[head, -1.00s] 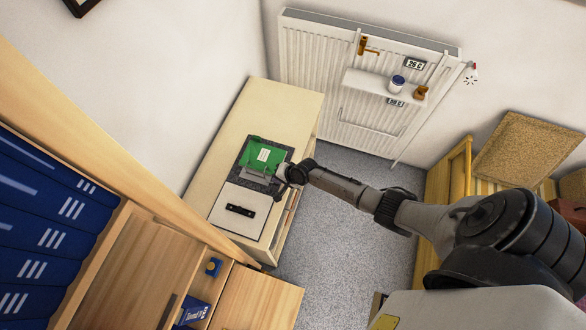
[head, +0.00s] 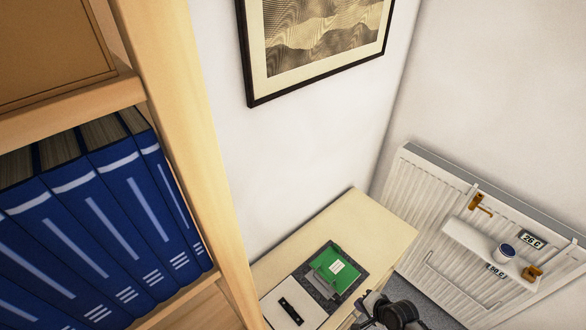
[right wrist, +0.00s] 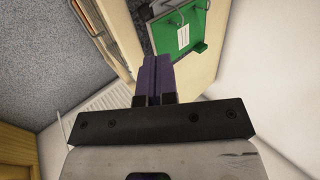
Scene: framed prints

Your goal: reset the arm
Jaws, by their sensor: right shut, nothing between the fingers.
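My right gripper (head: 366,308) shows at the bottom edge of the head view, beside the cream cabinet top; most of the arm is cut off. In the right wrist view its two purple fingers (right wrist: 157,66) are pressed together with nothing between them. The fingers appear apart from the green item (right wrist: 184,32), which lies beyond them. My left gripper is not in view.
The cream cabinet (head: 355,215) carries a dark speckled panel (head: 350,284) with the green item, and a white panel with a black handle (head: 291,310). A radiator (head: 470,235) with a small shelf is right. Blue binders (head: 95,225) and a framed print (head: 315,40) are left and above.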

